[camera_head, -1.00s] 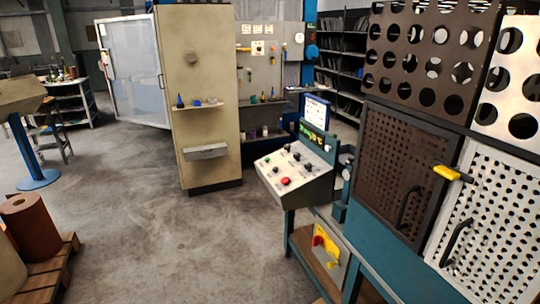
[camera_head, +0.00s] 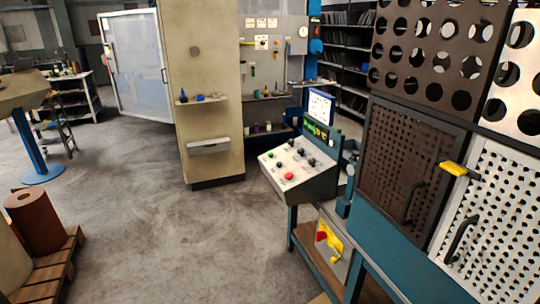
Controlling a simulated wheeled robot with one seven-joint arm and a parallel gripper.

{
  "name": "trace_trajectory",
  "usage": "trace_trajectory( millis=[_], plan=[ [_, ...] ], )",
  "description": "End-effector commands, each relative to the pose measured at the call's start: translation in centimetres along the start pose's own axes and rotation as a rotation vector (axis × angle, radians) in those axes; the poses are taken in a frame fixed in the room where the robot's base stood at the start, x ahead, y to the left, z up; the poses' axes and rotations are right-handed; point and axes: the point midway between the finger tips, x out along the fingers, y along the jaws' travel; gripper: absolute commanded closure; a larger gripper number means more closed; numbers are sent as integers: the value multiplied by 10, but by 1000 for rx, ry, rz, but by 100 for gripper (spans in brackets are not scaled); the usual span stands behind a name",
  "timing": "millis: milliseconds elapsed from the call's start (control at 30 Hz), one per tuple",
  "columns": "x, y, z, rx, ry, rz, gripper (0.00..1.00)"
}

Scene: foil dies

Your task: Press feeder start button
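A sloped grey control panel (camera_head: 305,183) stands right of centre on a blue-legged stand. Its face carries several small dark knobs or buttons and a red button (camera_head: 288,176). A small green spot (camera_head: 276,153) shows near the panel's upper left. Which control is the feeder start button cannot be told at this size. A blue-framed display with green digits (camera_head: 315,130) and a small white screen (camera_head: 321,106) rise behind the panel. My gripper does not show in this view.
Open grey floor (camera_head: 180,245) lies in front and to the left. Perforated panels with black handles (camera_head: 408,170) line the right side. A beige cabinet (camera_head: 205,100) stands behind. A pallet (camera_head: 48,270) with a brown roll (camera_head: 36,222) sits at lower left. A yellow box (camera_head: 328,242) hangs below the panel.

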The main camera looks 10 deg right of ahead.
Motion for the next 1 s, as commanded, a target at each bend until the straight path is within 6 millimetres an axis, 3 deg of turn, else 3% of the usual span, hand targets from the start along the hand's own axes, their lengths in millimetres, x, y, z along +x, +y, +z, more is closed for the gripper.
trace_trajectory(
  millis=[33,133,1000],
  plan=[
    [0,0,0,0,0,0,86],
    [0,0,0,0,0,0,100],
    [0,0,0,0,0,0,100]
  ],
)
